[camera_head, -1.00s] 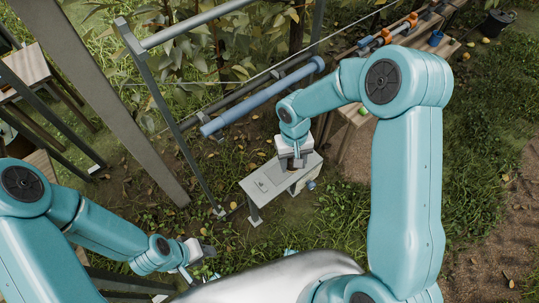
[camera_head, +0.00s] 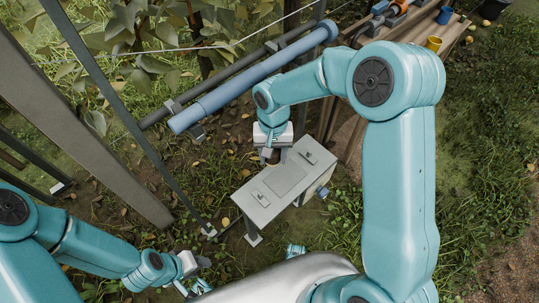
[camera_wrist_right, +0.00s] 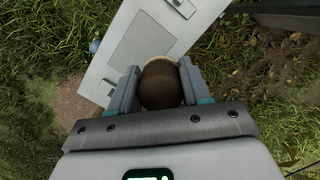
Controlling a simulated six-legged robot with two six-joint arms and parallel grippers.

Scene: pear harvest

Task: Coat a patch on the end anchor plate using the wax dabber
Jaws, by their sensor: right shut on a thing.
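The end anchor plate (camera_head: 258,211) is a pale grey slab with a darker square patch (camera_head: 287,179) and small fittings near both ends. In the right wrist view the plate (camera_wrist_right: 99,82) and its patch (camera_wrist_right: 140,48) lie just past the fingers. My right gripper (camera_head: 267,154) is beside the plate's far left edge, shut on the wax dabber (camera_wrist_right: 160,84). The dabber shows as a dark brown rounded body with a pale rim, its working end hidden. My left gripper (camera_head: 194,274) looks open and empty at the lower left, away from the plate.
A blue tube (camera_head: 255,78) and a dark bar cross behind the plate. A slanted grey post (camera_head: 85,115) stands at left. Grass surrounds the plate.

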